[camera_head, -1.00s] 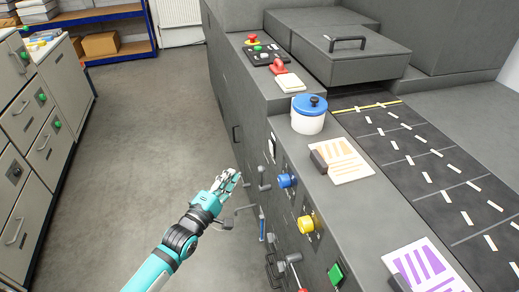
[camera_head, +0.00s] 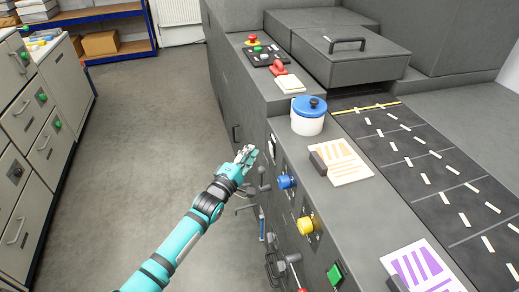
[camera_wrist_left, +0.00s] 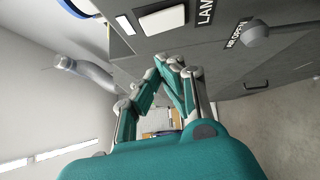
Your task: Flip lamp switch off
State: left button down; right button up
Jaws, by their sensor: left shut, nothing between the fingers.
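The lamp switch is a white rocker (camera_wrist_left: 162,20) on the grey machine front, beside a partly cut-off label reading "LAM" (camera_wrist_left: 205,12) in the left wrist view. In the head view it is a small pale patch (camera_head: 272,141) at the top of the machine's side panel. My left gripper (camera_head: 247,151) is shut and empty, just left of the switch. In the left wrist view its closed fingertips (camera_wrist_left: 172,62) are below the rocker in the picture, and I cannot tell whether they touch the panel. My right gripper is not in view.
A grey lever (camera_wrist_left: 256,33) is right of the switch in the wrist view. A blue knob (camera_head: 287,182), yellow knob (camera_head: 306,225) and green button (camera_head: 335,274) line the machine front. A white pot with a blue lid (camera_head: 308,115) stands above. The floor at left (camera_head: 140,150) is clear.

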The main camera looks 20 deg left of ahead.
aim_at(271, 149)
pick_arm(q)
jog(key=shift+w+d+r, duration=0.1)
jog(key=shift+w+d, duration=0.3)
jog(key=shift+d, duration=0.35)
jog(key=shift+w+d+r, duration=0.1)
jog(key=shift+w+d, duration=0.3)
jog(key=shift+d, duration=0.35)
jog(key=shift+w+d+r+p, duration=0.15)
jog(key=shift+d+p, duration=0.1)
jog(key=shift+p, duration=0.05)
